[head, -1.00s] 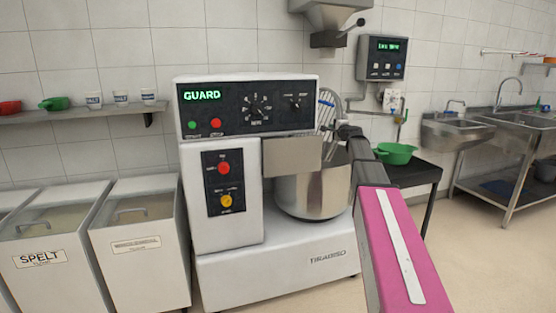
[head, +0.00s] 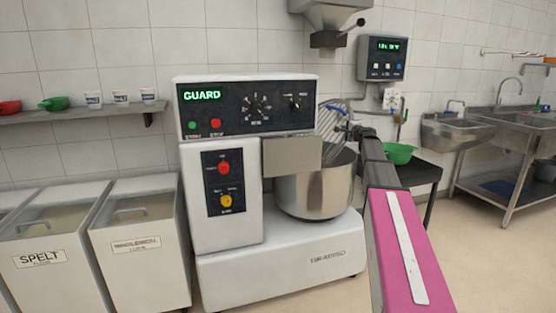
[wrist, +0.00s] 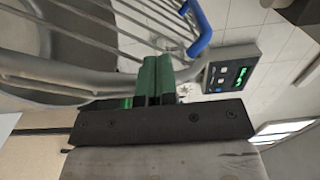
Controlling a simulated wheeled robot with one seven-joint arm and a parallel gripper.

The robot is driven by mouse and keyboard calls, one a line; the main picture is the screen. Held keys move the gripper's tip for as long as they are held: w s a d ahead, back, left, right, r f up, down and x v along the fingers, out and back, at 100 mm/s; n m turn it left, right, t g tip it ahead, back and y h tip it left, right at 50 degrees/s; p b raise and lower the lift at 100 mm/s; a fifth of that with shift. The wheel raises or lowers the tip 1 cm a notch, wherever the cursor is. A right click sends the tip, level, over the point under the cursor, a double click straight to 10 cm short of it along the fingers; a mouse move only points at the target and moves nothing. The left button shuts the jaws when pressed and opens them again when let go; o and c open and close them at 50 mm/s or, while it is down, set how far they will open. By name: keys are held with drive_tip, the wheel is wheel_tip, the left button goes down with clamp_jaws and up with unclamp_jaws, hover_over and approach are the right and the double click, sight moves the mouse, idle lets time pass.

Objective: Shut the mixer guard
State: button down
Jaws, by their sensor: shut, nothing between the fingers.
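The mixer (head: 255,180) stands in the middle of the head view, its display reading GUARD. Its wire guard (head: 328,122) is raised and tilted above the right side of the steel bowl (head: 322,190). The guard shows large in the wrist view (wrist: 75,68), with a blue handle grip (wrist: 201,40) at its end. My gripper (wrist: 157,62) has green fingers, shut with nothing between them. It is right at the guard's outer rail; I cannot tell for certain whether it touches. In the head view my arm reaches from the lower right to the guard, and my fingertips are hard to make out.
A green bowl (head: 399,153) sits on a dark side table (head: 425,172) behind my arm. A wall control box (head: 382,58) and a hopper (head: 330,20) are above. Flour bins (head: 140,245) stand left; sinks (head: 500,125) are right. The floor at right is clear.

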drive_tip(key=d, duration=0.2)
drive_tip(key=w+d, duration=0.1)
drive_tip(key=shift+f, duration=0.25)
drive_tip(key=shift+s, duration=0.1)
drive_tip(key=v, duration=1.1)
drive_tip(key=shift+s, duration=0.35)
idle(0.4)
drive_tip(key=shift+d, duration=0.1)
idle(0.8)
